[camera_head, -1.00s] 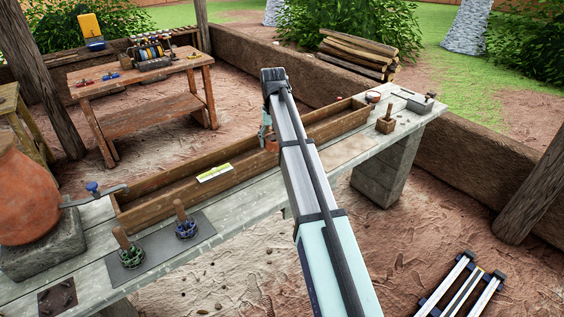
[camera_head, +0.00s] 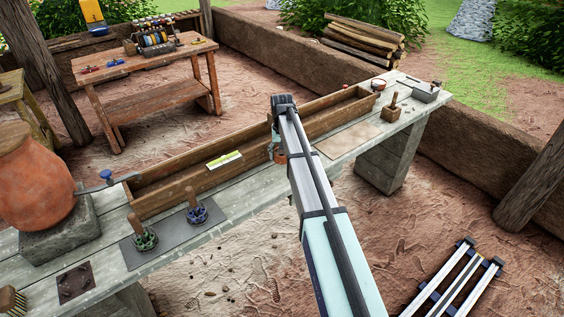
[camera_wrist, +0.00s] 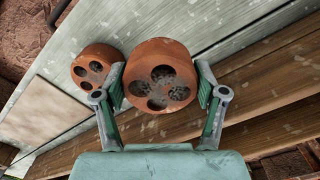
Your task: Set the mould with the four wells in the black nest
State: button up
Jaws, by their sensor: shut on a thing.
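My gripper (camera_wrist: 160,78) is shut on a round terracotta mould (camera_wrist: 161,88) with four dark wells, one finger on each side of it. A smaller-looking terracotta mould (camera_wrist: 94,76) with fewer visible wells stands to its left on the pale bench. In the head view my gripper (camera_head: 276,146) is mostly hidden behind my arm, over the bench near the trough, with a bit of terracotta (camera_head: 281,158) showing below. I cannot tell whether the held mould touches the bench. A dark square plate (camera_head: 76,284) with small raised spots lies at the bench's near left; it may be the black nest.
A long wooden trough (camera_head: 170,196) runs along the bench. A grey mat (camera_head: 168,240) holds green and blue tools with wooden handles. A clay pot (camera_head: 32,178) stands at the left. A pale tan sheet (camera_head: 347,140) lies flat right of my arm.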

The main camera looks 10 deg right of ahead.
aim_at(282, 169)
jog(key=shift+f+p, duration=0.45)
jog(key=shift+f, duration=2.05)
jog(key=shift+f, duration=0.15)
jog(key=o, duration=1.1)
jog(key=shift+c, duration=0.2)
jog(key=shift+o, duration=0.3)
notch_tip(282, 169, up, 12)
jog(key=b, duration=0.3)
jog(key=shift+r, duration=0.2)
